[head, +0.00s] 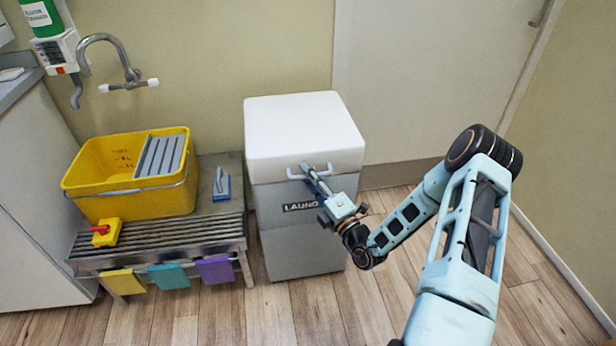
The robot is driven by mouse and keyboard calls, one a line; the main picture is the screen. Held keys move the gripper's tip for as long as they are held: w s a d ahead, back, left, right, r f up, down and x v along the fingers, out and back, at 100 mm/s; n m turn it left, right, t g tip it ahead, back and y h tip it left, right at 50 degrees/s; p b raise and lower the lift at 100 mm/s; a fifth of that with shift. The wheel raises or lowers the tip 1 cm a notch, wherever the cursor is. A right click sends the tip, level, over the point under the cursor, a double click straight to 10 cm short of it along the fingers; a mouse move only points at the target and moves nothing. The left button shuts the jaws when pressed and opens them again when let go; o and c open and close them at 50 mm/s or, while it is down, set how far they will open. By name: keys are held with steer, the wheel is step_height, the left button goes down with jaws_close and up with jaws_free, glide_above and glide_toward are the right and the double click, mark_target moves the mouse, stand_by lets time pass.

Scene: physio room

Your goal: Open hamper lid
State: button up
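The laundry hamper (293,248) is a grey box with a dark label, standing on the wood floor against the wall. Its thick white lid (300,130) lies flat and closed on top. A pale handle (295,172) sticks out from the front edge of the lid. My gripper (310,173) reaches in from the right, with its fingertips at the handle. It overlaps the middle of the handle and part of the label. The view is too small to tell whether the fingers are closed on the handle.
A slatted metal bench (165,238) stands left of the hamper, carrying a yellow bucket (130,200), a blue brush (221,184) and a red-and-yellow item (106,232). Coloured cloths hang from its front. A wall tap (125,72) is above. A white door (430,80) is behind right.

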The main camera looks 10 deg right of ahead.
steer(key=shift+c, duration=0.5)
jaws_close()
